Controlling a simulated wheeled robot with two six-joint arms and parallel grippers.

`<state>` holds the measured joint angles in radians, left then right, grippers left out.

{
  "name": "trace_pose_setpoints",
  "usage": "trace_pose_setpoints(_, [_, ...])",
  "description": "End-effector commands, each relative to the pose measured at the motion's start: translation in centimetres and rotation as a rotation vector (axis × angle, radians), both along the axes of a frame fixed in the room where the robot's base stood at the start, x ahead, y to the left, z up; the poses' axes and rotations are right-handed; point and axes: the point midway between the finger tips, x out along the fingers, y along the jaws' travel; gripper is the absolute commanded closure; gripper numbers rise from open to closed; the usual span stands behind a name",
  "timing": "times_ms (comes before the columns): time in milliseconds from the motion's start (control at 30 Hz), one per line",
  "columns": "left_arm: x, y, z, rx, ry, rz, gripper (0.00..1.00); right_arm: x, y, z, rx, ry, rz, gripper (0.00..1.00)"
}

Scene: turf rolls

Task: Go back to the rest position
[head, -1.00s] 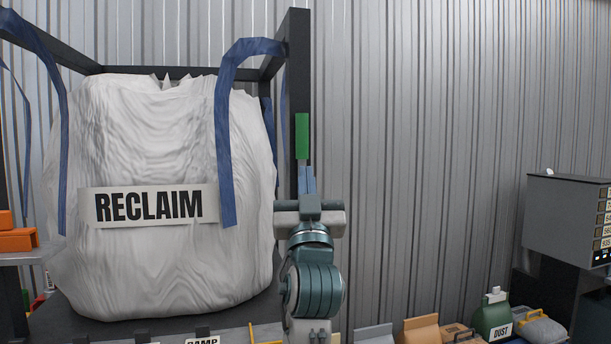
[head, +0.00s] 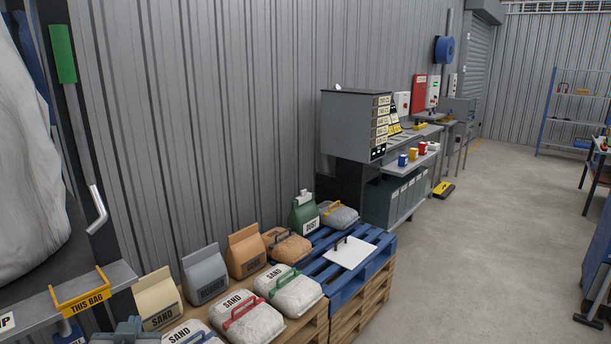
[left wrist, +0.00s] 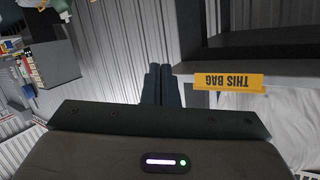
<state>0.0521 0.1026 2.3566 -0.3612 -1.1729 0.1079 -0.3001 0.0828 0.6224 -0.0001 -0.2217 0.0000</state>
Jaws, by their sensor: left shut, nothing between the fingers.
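My left gripper (left wrist: 160,84) is shut and empty in the left wrist view, its two dark fingers side by side. In the head view only a teal part of my left arm shows at the bottom left edge, in front of the paper sacks. The yellow THIS BAG sign (head: 82,293) is on a grey ledge just left of it. The sign also shows upside down in the left wrist view (left wrist: 229,82), to the right of the fingers and apart from them. My right gripper is in neither view.
Sand bags (head: 247,319) and paper sacks (head: 206,274) stand on wooden pallets near the left arm. A blue pallet (head: 369,258) carries a white board. A grey cabinet (head: 347,125) stands by the corrugated wall.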

Motion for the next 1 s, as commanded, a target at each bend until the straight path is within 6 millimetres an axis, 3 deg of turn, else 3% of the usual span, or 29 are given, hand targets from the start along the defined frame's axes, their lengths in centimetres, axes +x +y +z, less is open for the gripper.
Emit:
trace_pose_setpoints(33, [-1.9,-0.4,-3.5,-0.022,0.097,-0.015,1.0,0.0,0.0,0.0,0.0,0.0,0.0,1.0])
trace_pose_setpoints(100, [-4.7,-1.0,-7.6,-0.054,0.226,-0.04,1.0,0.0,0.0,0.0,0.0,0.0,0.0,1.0])
trace_pose_setpoints(200, [-9.2,-2.0,-12.8,-0.098,0.404,-0.072,1.0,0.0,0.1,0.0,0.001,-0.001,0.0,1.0])
trace_pose_setpoints(300, [-13.5,-2.9,-16.5,-0.137,0.554,-0.103,1.0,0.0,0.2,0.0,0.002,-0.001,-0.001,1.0])
trace_pose_setpoints(500, [-20.5,-4.3,-20.8,-0.193,0.773,-0.148,1.0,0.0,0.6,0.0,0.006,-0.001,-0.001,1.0])
trace_pose_setpoints(700, [-26.8,-5.4,-23.3,-0.242,0.952,-0.185,1.0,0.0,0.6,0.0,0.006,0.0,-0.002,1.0])
trace_pose_setpoints(733, [-27.5,-5.6,-23.7,-0.247,0.976,-0.191,1.0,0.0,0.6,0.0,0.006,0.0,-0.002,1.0])
trace_pose_setpoints(800, [-26.2,-5.3,-26.0,-0.247,0.972,-0.184,1.0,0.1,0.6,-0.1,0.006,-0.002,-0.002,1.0])
trace_pose_setpoints(1000, [-24.8,-4.7,-32.0,-0.253,0.989,-0.174,1.0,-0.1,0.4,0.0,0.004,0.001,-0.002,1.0])
